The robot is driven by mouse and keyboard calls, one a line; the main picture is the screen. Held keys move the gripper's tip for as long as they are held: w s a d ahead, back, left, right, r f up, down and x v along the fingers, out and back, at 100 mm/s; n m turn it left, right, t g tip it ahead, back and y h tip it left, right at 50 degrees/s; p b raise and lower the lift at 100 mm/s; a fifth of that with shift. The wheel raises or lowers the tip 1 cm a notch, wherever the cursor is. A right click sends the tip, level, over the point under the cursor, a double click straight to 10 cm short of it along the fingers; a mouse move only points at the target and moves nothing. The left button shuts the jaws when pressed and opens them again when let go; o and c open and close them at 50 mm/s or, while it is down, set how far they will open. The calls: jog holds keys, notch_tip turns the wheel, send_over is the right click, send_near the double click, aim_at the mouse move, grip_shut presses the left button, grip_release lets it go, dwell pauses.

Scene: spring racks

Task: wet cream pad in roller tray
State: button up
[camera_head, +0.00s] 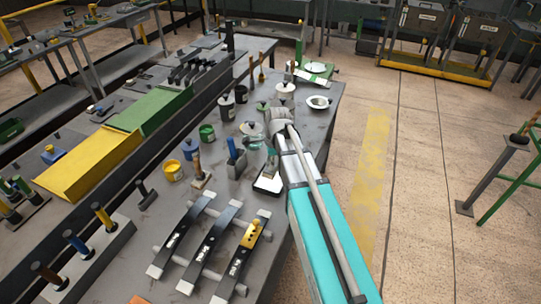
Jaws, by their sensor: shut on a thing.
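The roller tray (268,185) is a small pale tray with a dark rim near the right edge of the long grey bench, beside my teal arm. My gripper (271,152) is small and partly hidden at the end of my arm, just above the tray's far end. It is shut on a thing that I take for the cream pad. A greenish-teal piece (271,165) reaches down from it to the tray. The pad's face is not clearly visible, and I cannot tell whether it touches the tray.
Black spring bars (208,244) lie across pale rods at the front. A blue holder (236,158), a yellow pot (173,171) and a green pot (207,133) stand left of the tray. A white bowl (318,102) is farther back. Open floor lies to the right.

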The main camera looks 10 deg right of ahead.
jog(key=w+d+f+b, duration=0.2)
jog(key=w+f+b, duration=0.1)
jog(key=w, duration=0.3)
dwell(0.3)
jog(key=shift+f, duration=0.15)
jog(key=shift+f+b, duration=4.25)
jog(key=shift+b, duration=0.1)
jog(key=shift+s+f+b, duration=0.1)
jog(key=shift+f+b, duration=0.1)
jog(key=shift+b, duration=0.1)
jog(key=shift+r, duration=0.1)
